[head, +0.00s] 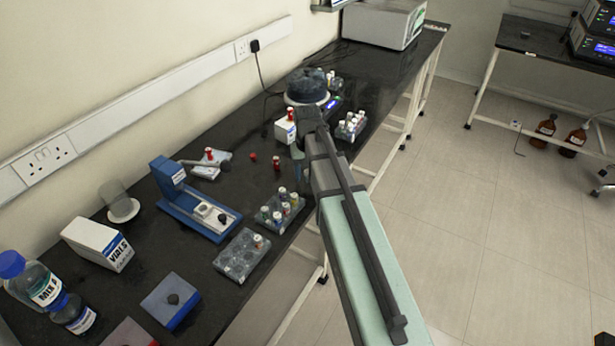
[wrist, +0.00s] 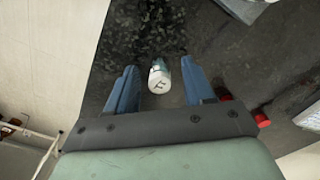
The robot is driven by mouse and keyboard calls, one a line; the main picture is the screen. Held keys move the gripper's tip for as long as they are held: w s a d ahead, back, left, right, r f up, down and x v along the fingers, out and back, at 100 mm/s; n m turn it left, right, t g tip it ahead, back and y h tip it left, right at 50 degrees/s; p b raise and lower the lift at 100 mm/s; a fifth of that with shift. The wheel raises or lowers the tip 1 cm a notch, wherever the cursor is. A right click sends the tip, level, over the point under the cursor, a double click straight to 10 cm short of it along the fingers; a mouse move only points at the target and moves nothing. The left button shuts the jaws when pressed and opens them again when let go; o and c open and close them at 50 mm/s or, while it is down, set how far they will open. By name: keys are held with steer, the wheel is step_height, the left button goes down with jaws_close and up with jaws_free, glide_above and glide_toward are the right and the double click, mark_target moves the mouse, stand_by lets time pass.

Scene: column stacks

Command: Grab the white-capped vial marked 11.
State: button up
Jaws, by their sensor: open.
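A white-capped vial (wrist: 159,78) shows in the wrist view between the two blue fingers of my gripper (wrist: 158,70). Its cap carries a dark mark that I cannot read surely. The fingers stand open on either side of it, with a gap visible on each side. In the head view my gripper (head: 298,151) is over the bench near its right edge, and my arm hides most of it. I cannot make out this vial in the head view.
In the head view, vial racks (head: 242,255) stand nearer on the black bench, and another rack (head: 351,126) stands right of my arm. A blue device (head: 195,205) stands to the left.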

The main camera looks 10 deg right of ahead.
steer(key=shift+f, duration=0.1)
steer(key=shift+c, duration=0.2)
jaws_close()
stand_by(0.4)
